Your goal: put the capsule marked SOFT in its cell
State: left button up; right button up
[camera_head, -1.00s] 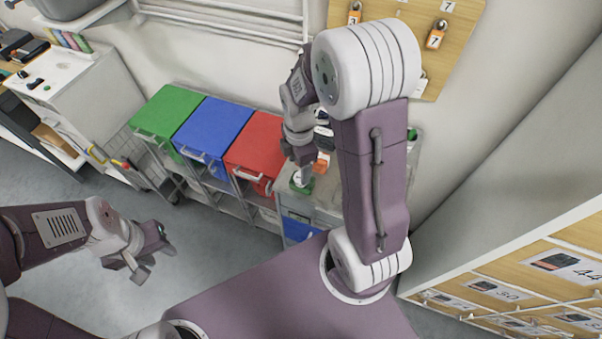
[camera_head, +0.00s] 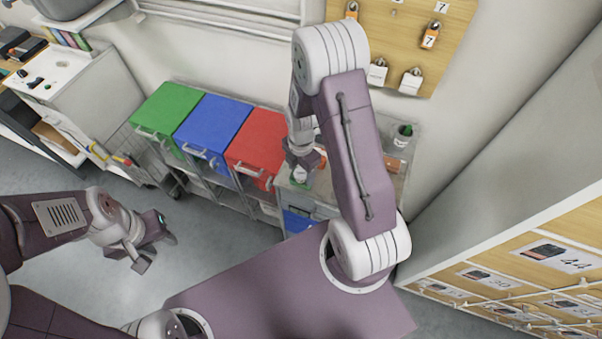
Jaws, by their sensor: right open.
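My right gripper (camera_head: 303,166) is over the grey counter (camera_head: 395,178) right of the red bin, pointing down. Its jaws are open but small and partly hidden by my own arm. A small white and green item (camera_head: 300,176) is just below the jaws; I cannot read a marking on it or tell whether it touches them. No capsule marked SOFT and no cell can be made out; much of the counter is hidden behind my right arm. My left gripper (camera_head: 155,246) is open and empty above the floor at the left.
Green (camera_head: 168,105), blue (camera_head: 214,122) and red (camera_head: 257,137) lidded bins stand left of the counter. A dark green cup (camera_head: 404,131) sits at its back right. A padlock board (camera_head: 420,45) hangs above. Numbered drawers (camera_head: 545,255) stand at the right.

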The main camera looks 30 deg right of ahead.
aim_at(304, 173)
jog(key=shift+w+f, duration=0.1)
jog(key=shift+f, duration=0.3)
grip_shut()
jog(key=shift+r, duration=0.1)
jog(key=shift+r, duration=0.3)
jog(key=r, duration=0.1)
jog(key=r+b, duration=0.1)
jog(key=d+r, duration=0.1)
jog(key=r, duration=0.1)
jog(key=shift+s, duration=0.35)
jog(key=s+d+r+b, duration=0.1)
jog(key=s+d+r, duration=0.5)
jog(key=s+d, duration=0.1)
jog(key=shift+s+d+r+b, duration=0.15)
jog(key=shift+s+b, duration=0.15)
jog(key=shift+s, duration=0.05)
